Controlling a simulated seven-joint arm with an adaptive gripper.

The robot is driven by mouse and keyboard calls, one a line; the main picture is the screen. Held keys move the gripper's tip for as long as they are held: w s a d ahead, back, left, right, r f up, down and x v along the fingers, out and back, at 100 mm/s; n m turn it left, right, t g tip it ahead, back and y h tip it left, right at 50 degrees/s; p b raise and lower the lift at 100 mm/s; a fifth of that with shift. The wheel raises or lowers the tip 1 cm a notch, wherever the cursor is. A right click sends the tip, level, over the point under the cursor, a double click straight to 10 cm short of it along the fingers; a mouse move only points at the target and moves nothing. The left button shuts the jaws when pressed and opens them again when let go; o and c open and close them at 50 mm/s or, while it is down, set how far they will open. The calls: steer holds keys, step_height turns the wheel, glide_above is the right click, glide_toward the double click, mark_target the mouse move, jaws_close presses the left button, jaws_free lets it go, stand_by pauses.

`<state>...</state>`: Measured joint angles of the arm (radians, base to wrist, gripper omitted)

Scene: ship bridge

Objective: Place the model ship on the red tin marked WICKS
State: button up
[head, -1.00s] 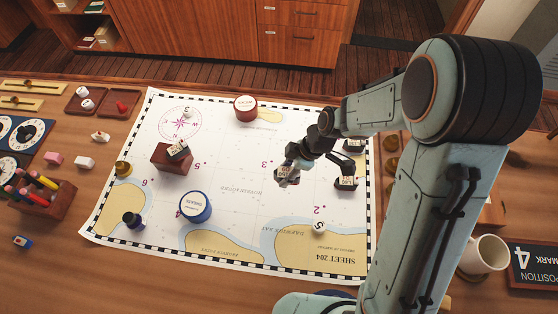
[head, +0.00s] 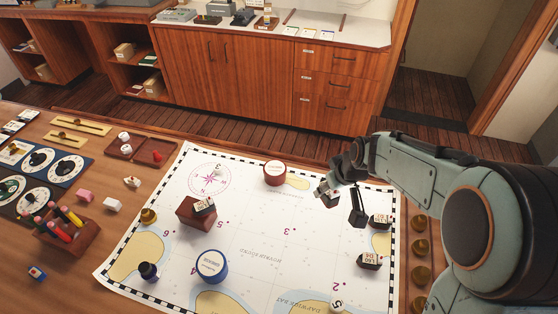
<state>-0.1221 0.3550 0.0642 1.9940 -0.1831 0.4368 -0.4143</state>
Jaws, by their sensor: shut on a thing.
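My gripper (head: 338,192) is above the right part of the chart, to the right of the red tin and apart from it. It is shut on a small piece with a pale top and a dark reddish lower part, which I take as the model ship (head: 329,199); my fingers hide part of it, so its detail is unclear. The red tin (head: 275,174) stands upright near the chart's far edge, with a white label on its lid that is too small to read. Nothing is on its lid.
The chart (head: 262,258) covers the table's middle. It bears a blue tin (head: 211,266), a brown block with a labelled piece on it (head: 196,213), a dark bottle (head: 148,271) and two dark labelled pieces (head: 369,261) at right. A pen holder (head: 68,235) stands left.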

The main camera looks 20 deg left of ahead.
steer(key=w+a+r, duration=0.2)
steer(key=w+a, duration=0.2)
steer(key=a, duration=0.1)
steer(key=n, duration=0.1)
glide_toward(273, 165)
steer(key=shift+w+a+f, duration=0.25)
steer(key=shift+f, duration=0.2)
steer(key=shift+w+a+f, duration=0.25)
steer(key=shift+f, duration=0.15)
steer(key=shift+w+a+f, duration=0.25)
steer(key=shift+w+f, duration=0.25)
steer(key=shift+f, duration=0.05)
steer(key=shift+w+f, duration=0.15)
steer(key=shift+f, duration=1.55)
steer(key=o, duration=1)
steer(key=shift+f, duration=0.15)
